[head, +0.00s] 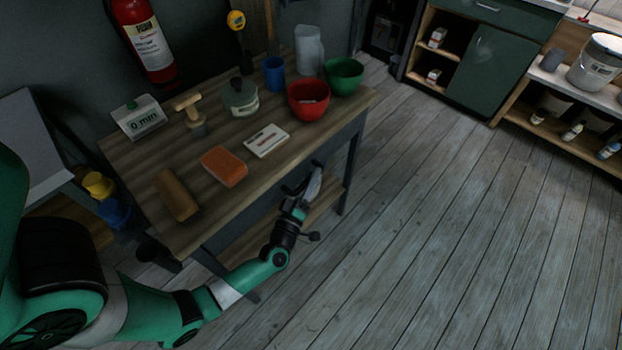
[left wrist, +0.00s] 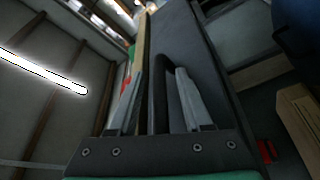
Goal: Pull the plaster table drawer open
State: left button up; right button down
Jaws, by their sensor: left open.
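The plaster table (head: 200,218) has a wooden top and a dark grey drawer front (head: 262,205) under its near edge. The drawer front looks flush with the table. A black bar handle (head: 290,190) sticks out from it. My left gripper (head: 314,182) is at the handle, its arm reaching in from below left. In the left wrist view, the open fingers of my left gripper (left wrist: 158,75) stand on either side of the dark handle bar (left wrist: 161,95), with the grey drawer front (left wrist: 205,60) behind. The handle is partly hidden by the gripper in the head view. My right gripper is not in view.
The plank floor (head: 440,220) right of the table is clear.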

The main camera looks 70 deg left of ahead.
pick_arm(q)
grip_shut()
dwell(1.3)
